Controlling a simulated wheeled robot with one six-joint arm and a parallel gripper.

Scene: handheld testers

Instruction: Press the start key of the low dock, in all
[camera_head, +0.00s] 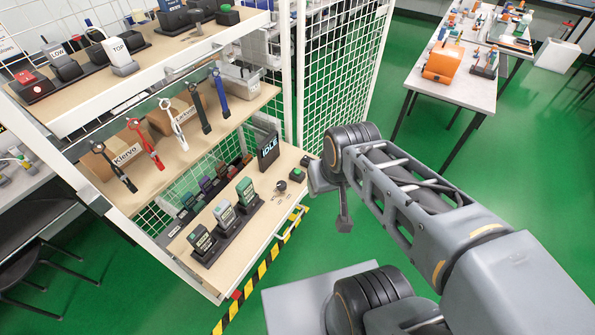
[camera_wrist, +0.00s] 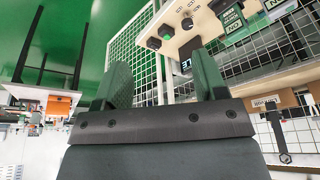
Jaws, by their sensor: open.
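The low dock (camera_head: 230,228) is a dark holder on the lowest shelf, with several testers standing in it. A black screen (camera_head: 268,151) reading IDLE stands behind its right end; it shows upside down in the wrist view (camera_wrist: 186,65). A green-topped key on a dark block (camera_head: 296,174) sits right of the dock, beside a round black knob (camera_head: 281,186). I cannot read a label on this key. The knob and block also show in the wrist view, small. My gripper (camera_wrist: 160,62) is open and empty, in the air right of the lowest shelf, apart from the key.
The top shelf (camera_head: 150,70) carries devices with LOW and TOP labels, a red button and a green button. A white mesh panel (camera_head: 340,70) stands behind. A table (camera_head: 470,85) is at the right; green floor lies between.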

